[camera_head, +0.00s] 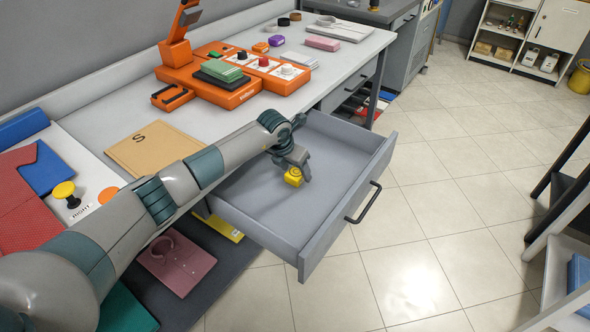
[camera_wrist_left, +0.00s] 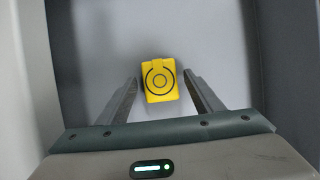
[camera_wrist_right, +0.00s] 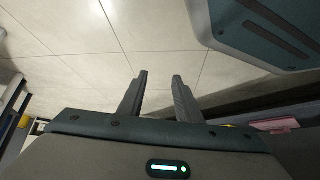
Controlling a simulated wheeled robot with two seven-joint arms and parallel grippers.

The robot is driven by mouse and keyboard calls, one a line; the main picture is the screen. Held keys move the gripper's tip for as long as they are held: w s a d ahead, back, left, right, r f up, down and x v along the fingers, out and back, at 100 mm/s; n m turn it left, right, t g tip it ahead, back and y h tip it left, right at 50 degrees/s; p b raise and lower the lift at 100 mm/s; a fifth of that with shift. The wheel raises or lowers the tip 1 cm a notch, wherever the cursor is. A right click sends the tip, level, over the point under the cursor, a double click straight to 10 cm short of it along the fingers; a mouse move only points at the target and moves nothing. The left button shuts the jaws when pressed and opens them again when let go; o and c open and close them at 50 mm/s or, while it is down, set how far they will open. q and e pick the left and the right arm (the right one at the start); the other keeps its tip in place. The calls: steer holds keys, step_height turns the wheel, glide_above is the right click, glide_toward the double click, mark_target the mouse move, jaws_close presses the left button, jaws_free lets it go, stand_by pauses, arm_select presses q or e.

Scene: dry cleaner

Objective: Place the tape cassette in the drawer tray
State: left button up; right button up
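The tape cassette is a small yellow block (camera_head: 293,177) with a dark ring mark, seen over the floor of the pulled-out grey drawer tray (camera_head: 330,217). In the left wrist view the cassette (camera_wrist_left: 161,84) lies between my left fingers, with a narrow gap on each side. My left gripper (camera_head: 300,164) reaches down into the drawer, open around the cassette. Whether the cassette rests fully on the drawer floor is hard to tell. My right gripper (camera_wrist_right: 160,78) is open and empty above the tiled floor, outside the head view.
The drawer has raised walls and a black front handle (camera_head: 363,203). The white counter (camera_head: 345,62) above it carries an orange machine (camera_head: 207,75) and a tan envelope (camera_head: 152,148). A shelf unit (camera_head: 553,255) stands at the right. The tiled floor between is clear.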

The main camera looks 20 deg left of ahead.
arm_select(q)
steer(key=shift+r, duration=0.25)
steer(key=shift+s+a+r, duration=0.1)
steer(key=shift+r, duration=0.25)
steer(key=b+v, duration=0.2)
steer(key=v, duration=0.9)
arm_select(e)
steer(key=shift+s+d+f+g+h, duration=0.3)
steer(key=shift+s+d+f+g, duration=0.3)
steer(key=shift+d+f+g, duration=0.25)
